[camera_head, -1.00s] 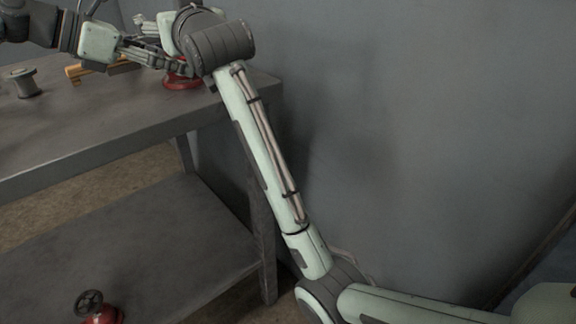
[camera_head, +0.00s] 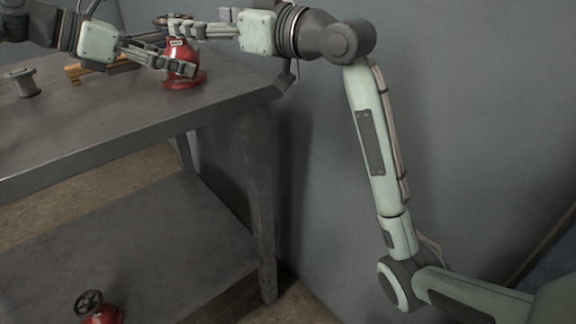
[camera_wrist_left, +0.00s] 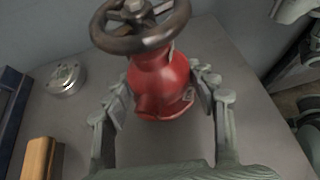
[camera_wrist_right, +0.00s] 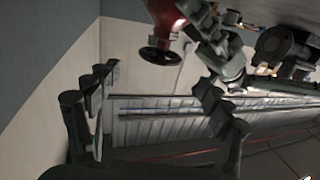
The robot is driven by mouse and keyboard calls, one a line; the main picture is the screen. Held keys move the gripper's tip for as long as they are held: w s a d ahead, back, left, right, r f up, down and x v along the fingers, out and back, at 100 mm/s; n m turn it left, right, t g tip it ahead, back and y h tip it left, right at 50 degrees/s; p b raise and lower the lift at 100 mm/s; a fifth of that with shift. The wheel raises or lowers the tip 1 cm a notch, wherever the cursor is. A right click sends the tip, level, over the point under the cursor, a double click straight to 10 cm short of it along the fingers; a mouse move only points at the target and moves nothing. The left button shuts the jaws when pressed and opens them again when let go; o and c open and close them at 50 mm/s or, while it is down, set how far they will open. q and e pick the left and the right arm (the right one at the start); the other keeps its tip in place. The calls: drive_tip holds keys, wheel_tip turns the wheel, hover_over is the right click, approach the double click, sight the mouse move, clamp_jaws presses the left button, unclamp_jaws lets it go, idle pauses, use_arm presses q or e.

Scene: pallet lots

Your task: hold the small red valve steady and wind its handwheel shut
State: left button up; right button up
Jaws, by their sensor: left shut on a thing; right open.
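A red valve (camera_head: 182,54) stands upright near the right end of the worktop. Its dark handwheel (camera_wrist_left: 140,27) is on top, seen clearly in the left wrist view above the red body (camera_wrist_left: 160,82). My left gripper (camera_head: 180,66) is shut on the valve body, with a finger on each side, below the handwheel. My right gripper (camera_head: 182,30) comes in from the right at the height of the valve's top. In the right wrist view, its fingers (camera_wrist_right: 152,84) are apart with nothing between them. The handwheel (camera_wrist_right: 160,56) shows there beyond the fingertips.
A grey spool (camera_head: 22,82) and a yellow-orange object (camera_head: 92,69) lie on the worktop to the left. Another red valve (camera_head: 102,315) with a dark wheel is on the lower shelf. The grey wall (camera_head: 470,120) is close behind the table. The worktop's front is clear.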

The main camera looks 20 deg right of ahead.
sight(172, 16)
drive_tip(key=s+d+f+m+t+h, duration=0.4)
drive_tip(key=d+f+m+h, duration=0.15)
drive_tip(key=d+f, duration=0.25)
drive_tip(key=s+d+f+g+h, duration=0.1)
drive_tip(key=s+f, duration=0.2)
drive_tip(key=f, duration=0.4)
drive_tip(key=s+f+g+h, duration=0.1)
drive_tip(key=s+f, duration=0.2)
drive_tip(key=f, duration=0.5)
drive_tip(key=shift+s+d, duration=0.35)
drive_tip(key=shift+h, duration=0.25)
drive_tip(key=w+a+r, duration=0.2)
drive_tip(key=a+r, duration=0.2)
drive_tip(key=r, duration=0.4)
drive_tip(key=w+a+r+t+y, duration=0.1)
drive_tip(key=w+a+r, duration=0.1)
drive_tip(key=a+r, duration=0.35)
drive_tip(key=w+a+r, duration=0.3)
drive_tip(key=r, duration=0.6)
drive_tip(key=shift+n, duration=0.25)
drive_tip(key=x, duration=1)
drive_tip(key=shift+w+a+r, duration=0.1)
drive_tip(key=shift+w+r, duration=0.05)
drive_tip(key=shift+w, duration=0.2)
